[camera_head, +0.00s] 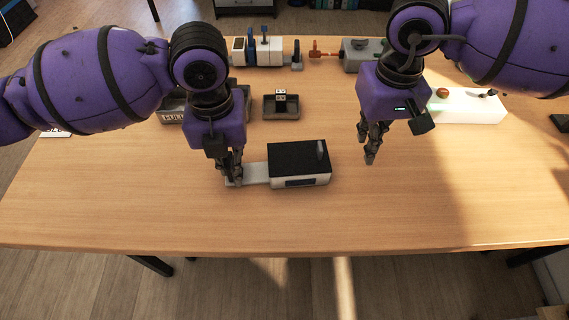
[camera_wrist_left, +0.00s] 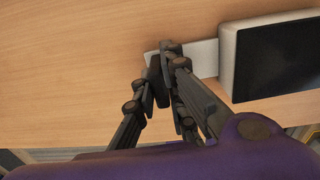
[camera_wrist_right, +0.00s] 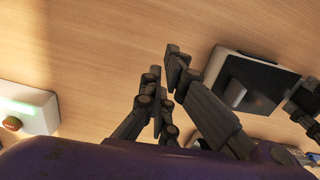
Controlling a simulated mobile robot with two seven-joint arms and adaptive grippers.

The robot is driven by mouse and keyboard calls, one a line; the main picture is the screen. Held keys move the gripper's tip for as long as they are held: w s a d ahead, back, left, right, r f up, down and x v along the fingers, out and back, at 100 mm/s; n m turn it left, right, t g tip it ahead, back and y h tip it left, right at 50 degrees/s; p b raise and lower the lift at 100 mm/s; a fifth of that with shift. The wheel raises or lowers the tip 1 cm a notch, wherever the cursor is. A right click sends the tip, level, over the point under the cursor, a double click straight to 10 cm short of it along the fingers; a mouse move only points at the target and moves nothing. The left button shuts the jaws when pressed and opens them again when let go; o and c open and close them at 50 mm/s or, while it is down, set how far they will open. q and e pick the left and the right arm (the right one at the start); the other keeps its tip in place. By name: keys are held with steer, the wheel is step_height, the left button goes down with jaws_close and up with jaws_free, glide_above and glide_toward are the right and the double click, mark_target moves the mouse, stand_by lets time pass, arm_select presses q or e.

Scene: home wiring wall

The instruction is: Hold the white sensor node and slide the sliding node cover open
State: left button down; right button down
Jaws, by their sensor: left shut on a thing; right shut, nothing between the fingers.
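The white sensor node (camera_head: 300,182) sits on the table in front of me, with a pale flat tab (camera_head: 256,173) reaching out to its left. The black sliding node cover (camera_head: 290,156) lies over its top, with a grey upright knob (camera_head: 320,150) near its right end. My left gripper (camera_head: 235,180) is shut on the tab; the left wrist view also shows the tab (camera_wrist_left: 205,57) and the fingers (camera_wrist_left: 165,50). My right gripper (camera_head: 371,158) is shut and empty, right of the node and apart from it. The knob (camera_wrist_right: 234,93) also shows in the right wrist view.
Behind stand a small tray (camera_head: 282,112) with a little block in it and another tray (camera_head: 173,108) partly behind my left arm. A white box with a red button (camera_head: 443,92) is at the back right. The table front (camera_head: 300,225) is clear.

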steer(key=shift+w+d, duration=0.2)
steer(key=shift+d, duration=1.85)
steer(key=shift+w+d, duration=0.15)
steer(key=shift+d, duration=1.85)
steer(key=shift+d, duration=0.45)
steer(key=shift+w+d, duration=0.2)
steer(key=shift+d, duration=1.85)
steer(key=shift+w+d, duration=0.2)
steer(key=shift+d, duration=1.8)
steer(key=c, duration=2.5)
jaws_free()
steer(key=o, duration=0.5)
step_height(320, 180, up, 12)
